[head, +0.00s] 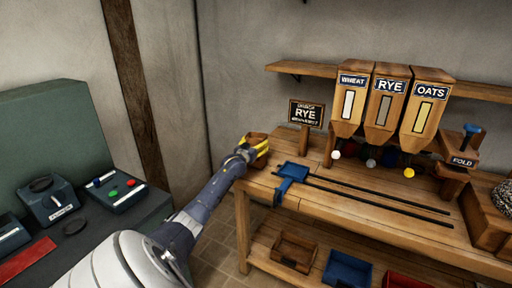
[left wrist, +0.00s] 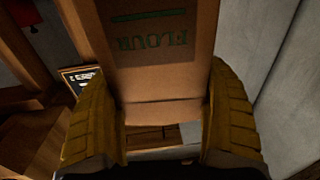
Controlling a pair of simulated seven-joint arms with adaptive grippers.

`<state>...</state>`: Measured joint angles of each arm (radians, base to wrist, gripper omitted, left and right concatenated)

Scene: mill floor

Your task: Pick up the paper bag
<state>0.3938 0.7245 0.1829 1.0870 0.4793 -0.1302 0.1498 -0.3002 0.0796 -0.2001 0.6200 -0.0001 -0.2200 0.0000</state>
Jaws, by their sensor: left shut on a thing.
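The paper bag (left wrist: 160,70) is brown with a dark printed panel that reads FLOUR, upside down in the left wrist view. It fills the space between the two yellow fingers of my left gripper (left wrist: 165,115), which is shut on it. In the head view my left gripper (head: 250,150) is at the left end of the wooden bench, and a small brown part of the bag (head: 258,141) shows behind the yellow fingers. The bag's underside and whether it touches the bench are hidden. My right gripper is not in view.
The bench (head: 400,240) carries a blue carriage (head: 290,173) on two dark rails. A RYE sign (head: 306,113) stands close to the right of my gripper. Hoppers marked WHEAT (head: 350,95), RYE (head: 385,100) and OATS (head: 424,108) stand behind. A green-grey console (head: 75,140) is at left.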

